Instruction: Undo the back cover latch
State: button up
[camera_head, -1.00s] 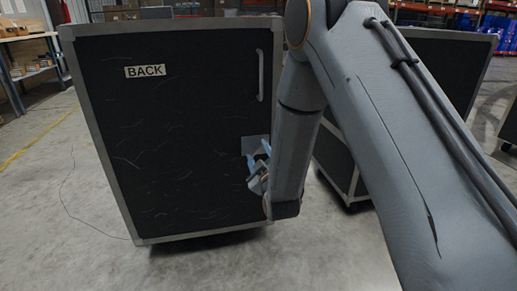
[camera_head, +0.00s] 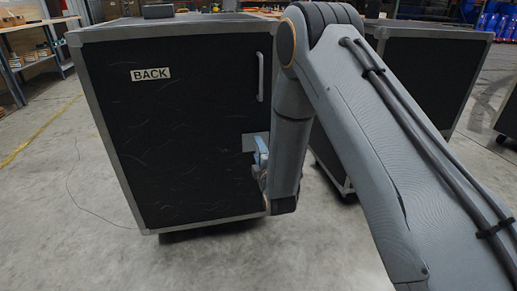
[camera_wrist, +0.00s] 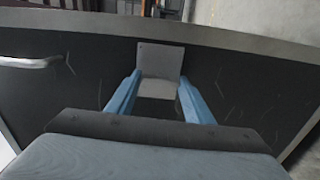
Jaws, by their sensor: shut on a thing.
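The back cover (camera_head: 180,120) is a black panel with a grey metal frame, marked by a white BACK label (camera_head: 151,74). Its latch (camera_head: 248,142) is a small grey plate at the panel's right edge, below the handle. It also shows in the wrist view (camera_wrist: 160,60), upper middle. My gripper (camera_head: 261,152) is at the latch, with its light blue fingers against it. In the wrist view its fingers (camera_wrist: 160,88) stand either side of the plate's lower part, and it is shut on the latch. The exact grip is too small to tell.
A grey bar handle (camera_head: 260,76) sits above the latch on the panel. A second black case (camera_head: 425,80) stands behind my arm at the right. A shelf (camera_head: 30,50) is at the far left. The floor at the left is clear, with a thin cable.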

jog(key=shift+n, duration=0.3)
jog(key=o, duration=1.1)
jog(key=shift+c, duration=0.2)
jog(key=shift+s, duration=0.1)
jog(key=p+v, duration=0.2)
jog(key=v, duration=0.5)
jog(key=shift+s, duration=0.3)
